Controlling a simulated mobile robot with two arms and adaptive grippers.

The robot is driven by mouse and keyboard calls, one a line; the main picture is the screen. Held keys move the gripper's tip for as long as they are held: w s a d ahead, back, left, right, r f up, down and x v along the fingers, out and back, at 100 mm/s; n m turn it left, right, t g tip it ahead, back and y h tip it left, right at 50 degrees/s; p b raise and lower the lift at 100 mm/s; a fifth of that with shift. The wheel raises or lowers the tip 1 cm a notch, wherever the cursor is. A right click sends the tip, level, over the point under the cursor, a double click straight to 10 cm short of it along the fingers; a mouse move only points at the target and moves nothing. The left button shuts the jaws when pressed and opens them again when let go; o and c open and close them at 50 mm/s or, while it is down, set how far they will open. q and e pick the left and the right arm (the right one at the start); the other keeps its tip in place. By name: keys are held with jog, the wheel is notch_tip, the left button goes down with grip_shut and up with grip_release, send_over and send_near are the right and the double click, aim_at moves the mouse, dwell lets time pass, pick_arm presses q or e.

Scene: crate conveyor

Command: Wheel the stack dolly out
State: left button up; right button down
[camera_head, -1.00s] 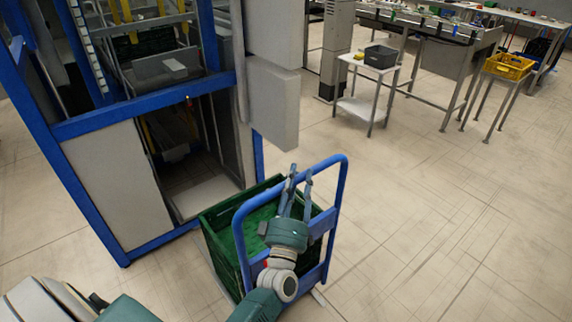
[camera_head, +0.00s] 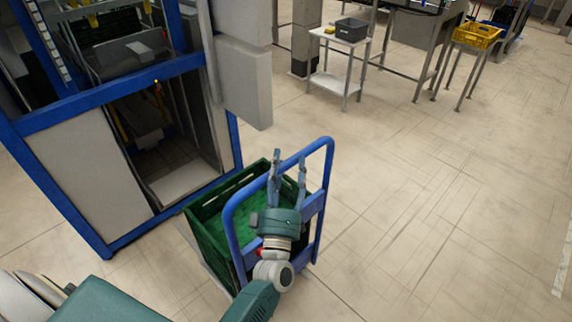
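The stack dolly has a blue tubular push handle (camera_head: 328,165) that stands upright. A green crate (camera_head: 200,235) sits on it behind the handle, and its visible inside looks empty. The dolly's base and wheels are mostly hidden by the crate and my arm. My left gripper (camera_head: 289,158) is at the handle, with its two fingers spread apart and pointing up across the blue top bar. Nothing is seen pinched between them; I cannot tell whether they touch the bar. My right gripper is not in view.
A blue-framed machine (camera_head: 120,95) with grey panels and a low opening stands close to the dolly's left. A white side table (camera_head: 335,84) with a dark bin (camera_head: 353,32) and a stand with a yellow crate (camera_head: 478,35) are at the back. The floor (camera_head: 440,220) on the right is clear.

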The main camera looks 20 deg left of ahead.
pick_arm(q)
jog(key=v, duration=1.2)
dwell(0.4)
